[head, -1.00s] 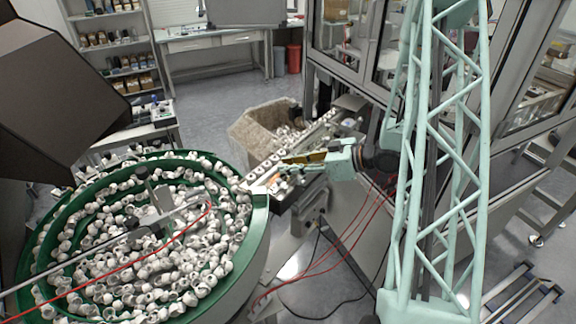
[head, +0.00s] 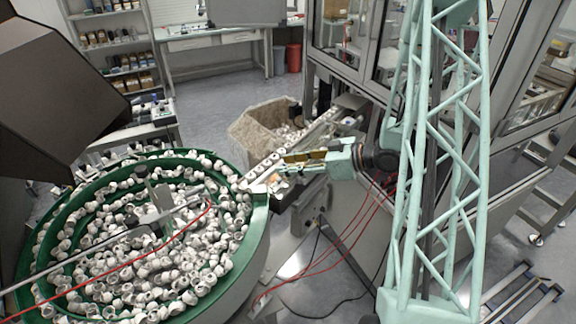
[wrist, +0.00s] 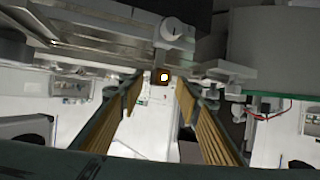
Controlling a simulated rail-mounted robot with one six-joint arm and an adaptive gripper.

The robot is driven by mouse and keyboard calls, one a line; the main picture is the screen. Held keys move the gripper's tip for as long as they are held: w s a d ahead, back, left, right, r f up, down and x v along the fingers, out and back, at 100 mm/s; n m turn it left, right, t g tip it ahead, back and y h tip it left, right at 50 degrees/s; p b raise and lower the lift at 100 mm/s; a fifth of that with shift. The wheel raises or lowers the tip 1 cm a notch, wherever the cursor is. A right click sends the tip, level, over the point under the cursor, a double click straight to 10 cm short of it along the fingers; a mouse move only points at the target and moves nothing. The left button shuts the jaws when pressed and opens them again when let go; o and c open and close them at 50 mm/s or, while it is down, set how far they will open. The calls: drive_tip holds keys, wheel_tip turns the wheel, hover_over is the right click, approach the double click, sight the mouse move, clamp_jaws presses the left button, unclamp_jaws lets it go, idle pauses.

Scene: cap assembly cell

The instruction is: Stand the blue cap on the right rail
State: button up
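My gripper (head: 284,162) is beside the near end of a sloping rail (head: 252,177), next to the green bowl's right edge. In the wrist view, its two ribbed orange-brown fingers (wrist: 160,88) stand apart with a gap between them. Nothing is visibly clamped in it. A small brown square part (wrist: 163,76) with a bright centre shows beyond the fingertips; I cannot tell what it is. White caps (head: 265,166) stand in a row on the rail. I cannot make out a blue cap in either view. I cannot tell which rail is the right one.
A green bowl (head: 262,207) full of loose white caps fills the lower left. A beige bin (head: 246,129) stands behind the rail. Red hoses (head: 325,255) hang below my gripper. Grey metal bars (wrist: 85,57) cross close above the fingers in the wrist view.

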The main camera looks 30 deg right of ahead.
drive_tip(key=shift+r, duration=0.45)
drive_tip(key=shift+s+d+r, duration=0.1)
drive_tip(key=shift+d, duration=0.05)
drive_tip(key=v, duration=1.1)
drive_tip(key=shift+s, duration=0.25)
drive_tip(key=shift+d, duration=0.1)
drive_tip(key=shift+d, duration=0.15)
drive_tip(key=shift+c, duration=0.9)
idle(0.8)
